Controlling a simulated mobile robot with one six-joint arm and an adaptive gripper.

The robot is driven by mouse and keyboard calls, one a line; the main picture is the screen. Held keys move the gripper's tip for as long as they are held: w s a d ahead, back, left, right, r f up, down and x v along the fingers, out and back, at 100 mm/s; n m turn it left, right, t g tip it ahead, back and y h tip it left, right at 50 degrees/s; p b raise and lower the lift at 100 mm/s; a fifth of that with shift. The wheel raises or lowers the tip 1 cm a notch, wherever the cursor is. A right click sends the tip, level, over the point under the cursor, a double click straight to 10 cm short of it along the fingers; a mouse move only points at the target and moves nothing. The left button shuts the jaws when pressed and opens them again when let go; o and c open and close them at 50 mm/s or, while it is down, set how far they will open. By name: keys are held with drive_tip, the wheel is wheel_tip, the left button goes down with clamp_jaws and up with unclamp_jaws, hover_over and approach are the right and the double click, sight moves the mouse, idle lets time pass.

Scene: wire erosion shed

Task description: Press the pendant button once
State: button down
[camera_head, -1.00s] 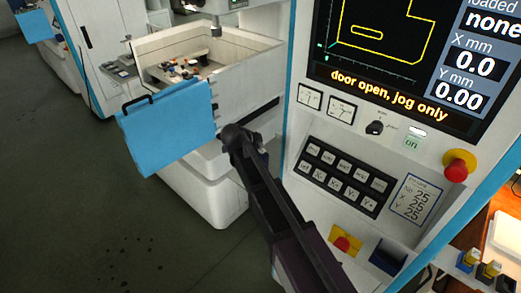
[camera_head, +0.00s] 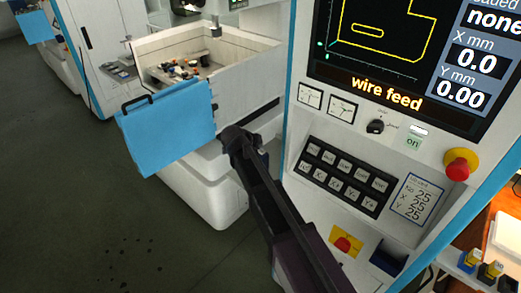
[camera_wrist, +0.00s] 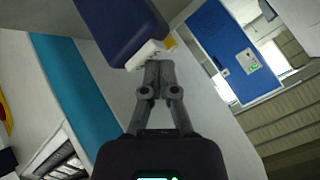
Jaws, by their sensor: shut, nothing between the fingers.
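My gripper (camera_wrist: 158,66) shows in the wrist view with both fingers together and nothing between them. Its tips are right at the white end of a dark blue block (camera_wrist: 118,22), which has a small yellow patch beside it. This block may be the pendant, but I cannot tell for sure. I cannot tell whether the tips touch it, and no button face is clear there. In the head view my dark arm reaches up beside the machine console, and the fingertips cannot be made out. The console screen (camera_head: 385,45) reads "wire feed" in orange.
The console carries a black keypad (camera_head: 343,176), a red mushroom knob on yellow (camera_head: 460,164) and a red-and-yellow switch (camera_head: 345,243). A blue door panel (camera_head: 168,128) hangs by the open white tank (camera_head: 242,75). Dark floor (camera_head: 70,200) is clear at left.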

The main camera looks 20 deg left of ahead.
sight(259, 151)
drive_tip(key=shift+r+p, duration=0.8)
drive_tip(key=shift+p, duration=0.05)
drive_tip(key=shift+r, duration=0.1)
drive_tip(key=shift+r+p, duration=2.45)
drive_tip(key=shift+p, duration=0.05)
drive_tip(key=shift+s+f, duration=0.1)
